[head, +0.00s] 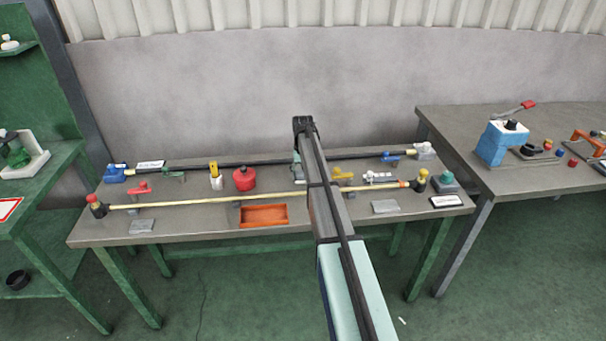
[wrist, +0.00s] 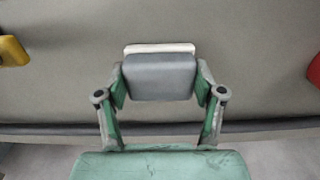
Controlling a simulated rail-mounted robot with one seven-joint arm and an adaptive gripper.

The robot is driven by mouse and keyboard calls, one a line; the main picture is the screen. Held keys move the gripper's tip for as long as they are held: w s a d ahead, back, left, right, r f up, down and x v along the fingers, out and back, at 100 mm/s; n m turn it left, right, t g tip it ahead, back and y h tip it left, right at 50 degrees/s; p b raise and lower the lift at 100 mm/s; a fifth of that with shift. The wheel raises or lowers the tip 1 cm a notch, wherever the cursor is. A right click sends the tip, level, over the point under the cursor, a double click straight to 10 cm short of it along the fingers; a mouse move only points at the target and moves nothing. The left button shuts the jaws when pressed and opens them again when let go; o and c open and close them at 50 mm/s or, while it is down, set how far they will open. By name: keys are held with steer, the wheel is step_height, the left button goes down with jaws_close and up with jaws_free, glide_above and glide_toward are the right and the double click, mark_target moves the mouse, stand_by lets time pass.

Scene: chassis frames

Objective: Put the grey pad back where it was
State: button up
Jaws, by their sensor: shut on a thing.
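The grey pad (wrist: 158,77) shows in the wrist view as a rounded grey block between the two green fingers of my gripper (wrist: 159,88). My gripper is shut on its two sides. A white strip (wrist: 160,47) shows just past the pad's upper edge; I cannot tell whether it belongs to the pad or lies beyond it. In the head view my arm covers the pad, and only a bit of my gripper (head: 297,168) shows over the back middle of the table. I cannot tell whether the pad touches the tabletop.
The grey table (head: 200,221) carries a long dark pipe (head: 260,160) at the back and a long pale rod (head: 215,202) nearer the front. A red round part (head: 245,180) and a yellow lever (head: 343,174) flank my gripper. An orange tray (head: 263,216) and flat grey plates (head: 385,207) lie in front.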

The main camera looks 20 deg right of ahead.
steer(key=shift+f, duration=0.1)
steer(key=o, duration=1.1)
step_height(320, 180, up, 12)
steer(key=b, duration=0.3)
